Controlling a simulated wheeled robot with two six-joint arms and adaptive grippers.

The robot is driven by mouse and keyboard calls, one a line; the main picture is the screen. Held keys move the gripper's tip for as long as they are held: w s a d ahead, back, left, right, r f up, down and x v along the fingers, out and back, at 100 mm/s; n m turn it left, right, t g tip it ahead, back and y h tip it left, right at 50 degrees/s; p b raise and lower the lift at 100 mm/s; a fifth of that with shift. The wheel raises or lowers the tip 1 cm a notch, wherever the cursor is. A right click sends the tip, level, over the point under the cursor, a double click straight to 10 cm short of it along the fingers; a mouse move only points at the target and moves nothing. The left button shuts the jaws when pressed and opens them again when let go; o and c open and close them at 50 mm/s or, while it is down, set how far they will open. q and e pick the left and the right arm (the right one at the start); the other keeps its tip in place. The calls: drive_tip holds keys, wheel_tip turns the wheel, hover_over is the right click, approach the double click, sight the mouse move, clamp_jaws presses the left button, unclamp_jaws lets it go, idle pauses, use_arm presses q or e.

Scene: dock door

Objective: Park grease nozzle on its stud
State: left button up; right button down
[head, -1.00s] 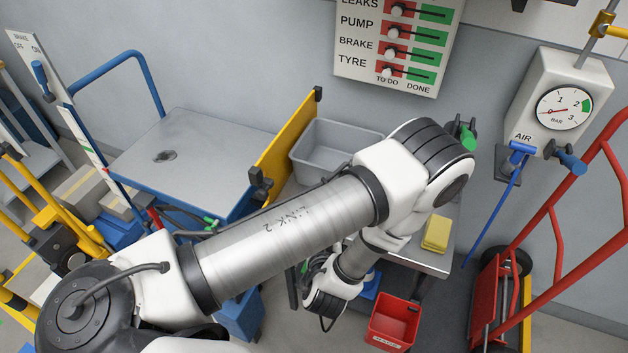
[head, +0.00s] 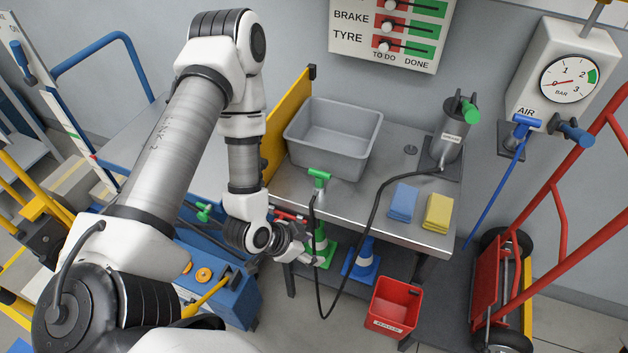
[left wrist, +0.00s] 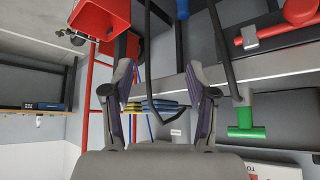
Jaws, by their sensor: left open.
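The grease nozzle (head: 319,180) has a green T-shaped handle and stands at the front left edge of the grey bench. Its black hose (head: 372,210) hangs in a loop below the bench and runs back to the grey grease pump (head: 452,138). My left gripper (head: 316,256) is open and empty in front of and below the bench edge, near the hanging hose. In the left wrist view its spread fingers (left wrist: 158,78) show, with the green handle (left wrist: 246,132) to their right, outside them. I cannot make out the stud with certainty. My right gripper is out of view.
A grey bin (head: 333,140), a blue cloth (head: 403,202) and a yellow cloth (head: 438,212) lie on the bench. Green and blue cones stand below. A red hand truck (head: 500,290) is at right.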

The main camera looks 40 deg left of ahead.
sight(316, 189)
use_arm(q)
drive_tip(key=w+a+t+b, duration=0.2)
drive_tip(key=w, duration=0.1)
drive_tip(key=w+a+r+n+t+b, duration=0.1)
drive_tip(key=w+a+t+b, duration=0.1)
drive_tip(key=w+a, duration=0.1)
drive_tip(key=shift+w+a+r+n+t+b, duration=0.1)
drive_tip(key=shift+a+r+n+t+b, duration=0.1)
drive_tip(key=shift+n+t+b, duration=0.15)
drive_tip(key=a+b, duration=0.1)
drive_tip(key=w+a+r+n+t+b, duration=0.1)
drive_tip(key=w+a+n+t+y+b, duration=0.1)
drive_tip(key=shift+a+r, duration=0.35)
drive_tip(key=shift+a, duration=0.05)
drive_tip(key=shift+w+d+b, duration=0.1)
drive_tip(key=shift+w+b, duration=0.4)
drive_tip(key=shift+w, duration=0.7)
drive_tip(key=shift+w+d+f+n, duration=0.1)
drive_tip(key=shift+w+d+n, duration=0.05)
drive_tip(key=shift+w+n, duration=0.15)
drive_tip(key=b+x, duration=0.1)
drive_tip(key=x, duration=0.4)
drive_tip(key=shift+c, duration=0.7)
drive_tip(key=c, duration=0.6)
clamp_jaws()
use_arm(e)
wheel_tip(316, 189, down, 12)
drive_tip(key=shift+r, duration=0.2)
